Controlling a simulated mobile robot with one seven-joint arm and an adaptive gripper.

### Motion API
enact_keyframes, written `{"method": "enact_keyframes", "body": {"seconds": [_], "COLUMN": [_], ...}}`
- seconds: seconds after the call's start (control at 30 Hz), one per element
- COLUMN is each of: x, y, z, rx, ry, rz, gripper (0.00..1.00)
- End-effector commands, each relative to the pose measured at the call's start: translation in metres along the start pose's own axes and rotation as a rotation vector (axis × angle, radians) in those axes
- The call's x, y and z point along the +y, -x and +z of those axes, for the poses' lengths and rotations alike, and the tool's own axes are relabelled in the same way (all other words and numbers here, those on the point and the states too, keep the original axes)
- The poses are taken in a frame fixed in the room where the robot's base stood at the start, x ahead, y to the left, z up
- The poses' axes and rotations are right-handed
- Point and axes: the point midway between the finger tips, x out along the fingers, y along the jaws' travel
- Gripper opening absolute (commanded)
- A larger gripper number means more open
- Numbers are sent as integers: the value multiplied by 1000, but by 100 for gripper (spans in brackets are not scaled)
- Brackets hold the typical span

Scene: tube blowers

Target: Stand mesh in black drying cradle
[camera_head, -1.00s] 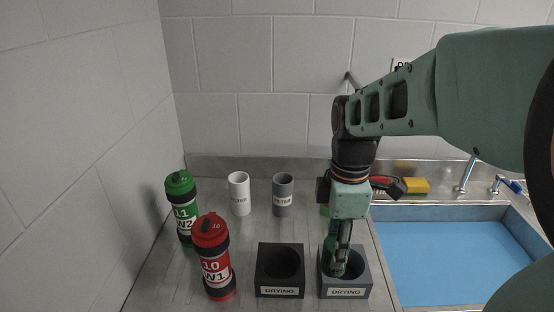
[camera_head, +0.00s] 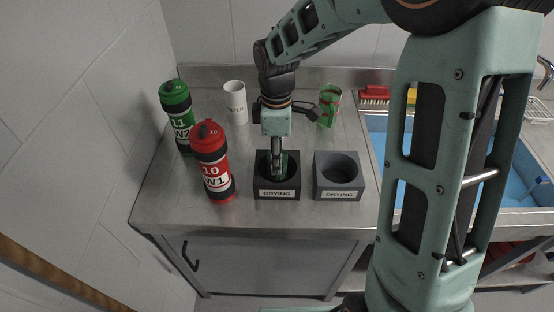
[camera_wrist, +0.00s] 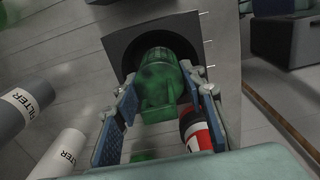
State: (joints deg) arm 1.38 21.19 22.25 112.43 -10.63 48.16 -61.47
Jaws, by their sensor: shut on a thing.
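My gripper (camera_head: 277,165) is over the black drying cradle (camera_head: 262,183), the left one of two cradles. It is shut on the green mesh (camera_wrist: 160,85), which sits between the two blue-padded fingers in the wrist view. The mesh's far end is at the round well of the black cradle (camera_wrist: 118,45). In the head view the fingers hide most of the mesh, and only a bit of green shows at the well. I cannot tell whether it touches the bottom.
A grey drying cradle (camera_head: 338,186) stands empty to the right. A red bottle (camera_head: 211,160) and a green bottle (camera_head: 177,115) stand left. The blue sink lies to the right.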

Motion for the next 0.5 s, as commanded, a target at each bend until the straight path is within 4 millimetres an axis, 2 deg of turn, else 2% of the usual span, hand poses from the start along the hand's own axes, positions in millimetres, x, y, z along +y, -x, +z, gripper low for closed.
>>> {"method": "enact_keyframes", "body": {"seconds": [0.03,0.13,0.5], "x": [-2,-2,-1], "y": [-11,-22,-27], "z": [1,1,1], "rx": [-2,-1,-1], "ry": [0,-1,-1], "rz": [-7,-5,-3], "gripper": [16,16,16]}}
